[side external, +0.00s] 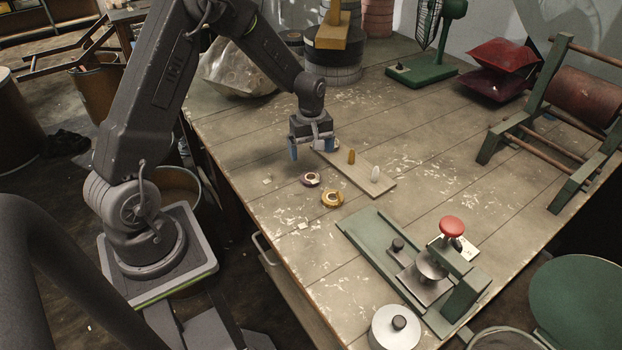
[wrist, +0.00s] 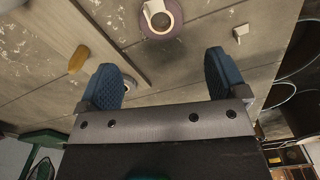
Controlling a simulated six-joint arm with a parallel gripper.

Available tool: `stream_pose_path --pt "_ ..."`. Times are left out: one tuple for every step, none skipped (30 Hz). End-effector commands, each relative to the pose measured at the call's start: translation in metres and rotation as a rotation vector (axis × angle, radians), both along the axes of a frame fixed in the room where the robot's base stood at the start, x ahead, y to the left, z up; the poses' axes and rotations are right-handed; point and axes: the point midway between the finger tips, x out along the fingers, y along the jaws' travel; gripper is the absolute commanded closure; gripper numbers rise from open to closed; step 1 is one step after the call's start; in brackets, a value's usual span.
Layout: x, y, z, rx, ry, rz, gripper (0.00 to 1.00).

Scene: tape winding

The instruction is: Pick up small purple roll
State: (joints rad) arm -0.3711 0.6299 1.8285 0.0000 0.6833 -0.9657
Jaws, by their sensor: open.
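My gripper (side external: 312,149) points down, open and empty, above the table and behind the purple roll in the side view. In the wrist view its two blue padded fingers (wrist: 160,65) are wide apart, with bare table between them; the roll is beyond the fingertips.
A green press fixture (side external: 370,232) stands in front. Table around the rolls is mostly clear.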

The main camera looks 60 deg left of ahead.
Motion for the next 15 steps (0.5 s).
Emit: stream_pose_path --pt "-0.001 -0.001 -0.01 -0.002 0.005 -0.001 0.09" --pt "-0.001 -0.001 -0.015 -0.001 0.003 -0.001 0.09" --pt "-0.001 -0.001 -0.02 -0.001 0.003 -0.001 0.09" --pt "-0.001 -0.001 -0.023 -0.001 0.002 -0.001 0.09" --pt "0.0 -0.001 -0.026 -0.001 0.002 -0.001 0.09" --pt "0.0 -0.001 -0.029 -0.001 0.001 -0.002 0.09" --pt "0.0 -0.001 -0.03 -0.001 0.001 -0.002 0.09" --pt "0.0 -0.001 -0.031 0.0 0.001 -0.002 0.09" --pt "-0.001 -0.001 -0.033 -0.001 0.001 -0.002 0.09" --pt "-0.001 -0.001 -0.035 -0.001 0.001 -0.002 0.09" --pt "-0.001 -0.002 -0.038 -0.001 0.001 -0.002 0.09" --pt "-0.002 -0.003 -0.043 -0.001 0.002 -0.002 0.09" --pt "-0.003 -0.004 -0.048 -0.001 0.004 -0.003 0.09" --pt "-0.004 -0.004 -0.053 -0.001 0.004 -0.003 0.09" --pt "-0.004 -0.006 -0.059 -0.002 0.005 -0.002 0.09"
